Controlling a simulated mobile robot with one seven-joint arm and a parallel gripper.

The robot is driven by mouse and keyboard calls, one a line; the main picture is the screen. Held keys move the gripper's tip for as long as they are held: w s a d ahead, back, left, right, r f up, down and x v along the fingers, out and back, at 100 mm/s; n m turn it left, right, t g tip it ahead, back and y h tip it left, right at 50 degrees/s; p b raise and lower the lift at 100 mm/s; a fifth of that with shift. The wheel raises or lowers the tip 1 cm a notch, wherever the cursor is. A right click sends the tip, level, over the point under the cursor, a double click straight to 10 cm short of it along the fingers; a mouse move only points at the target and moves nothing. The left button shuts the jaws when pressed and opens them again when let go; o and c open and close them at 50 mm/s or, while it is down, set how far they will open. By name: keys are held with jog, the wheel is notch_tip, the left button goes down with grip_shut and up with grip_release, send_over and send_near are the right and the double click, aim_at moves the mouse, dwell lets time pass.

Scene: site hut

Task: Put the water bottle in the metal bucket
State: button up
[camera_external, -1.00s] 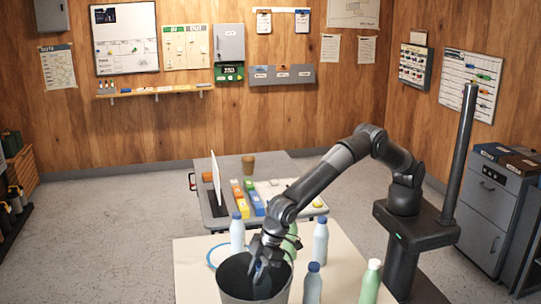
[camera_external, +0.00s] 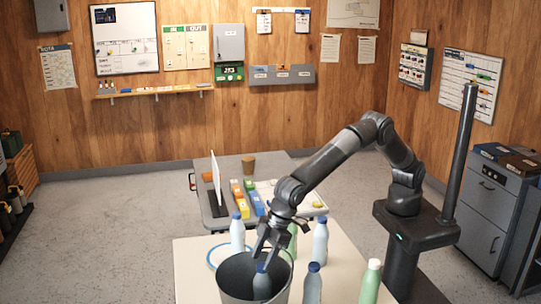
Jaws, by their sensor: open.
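The metal bucket (camera_external: 234,286) stands at the front of the cream table. A water bottle (camera_external: 262,284) with a blue cap is inside it, upright or nearly so, its lower part hidden by the bucket's wall. My gripper (camera_external: 266,253) is open just above that bottle's cap, over the bucket's mouth. Other blue-capped bottles stand on the table: one behind the bucket (camera_external: 237,234), one behind and to the right (camera_external: 320,241), and one right beside it (camera_external: 313,284).
A green bottle with a white cap (camera_external: 370,283) stands at the right front. Another green bottle (camera_external: 292,240) is partly hidden behind my gripper. A blue ring (camera_external: 211,256) lies left of the bucket. A second table (camera_external: 212,221) with colored boxes stands behind.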

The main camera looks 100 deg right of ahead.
jog(key=s+d+r+m, duration=0.1)
jog(key=s+d+r, duration=0.8)
jog(key=d+r, duration=0.5)
jog(key=s+d+r, duration=0.6)
jog(key=s+d, duration=0.4)
jog(key=s, duration=0.1)
jog(key=s+d+f, duration=0.2)
jog(key=s+d, duration=0.2)
jog(key=s, duration=0.5)
jog(key=s+d+f+m, duration=0.1)
jog(key=s+d, duration=0.3)
jog(key=s, duration=0.5)
jog(key=s+d+f+m+t+h, duration=0.1)
jog(key=s+d+f, duration=0.2)
jog(key=s, duration=0.6)
jog(key=shift+s+d, duration=0.2)
jog(key=shift+d, duration=0.25)
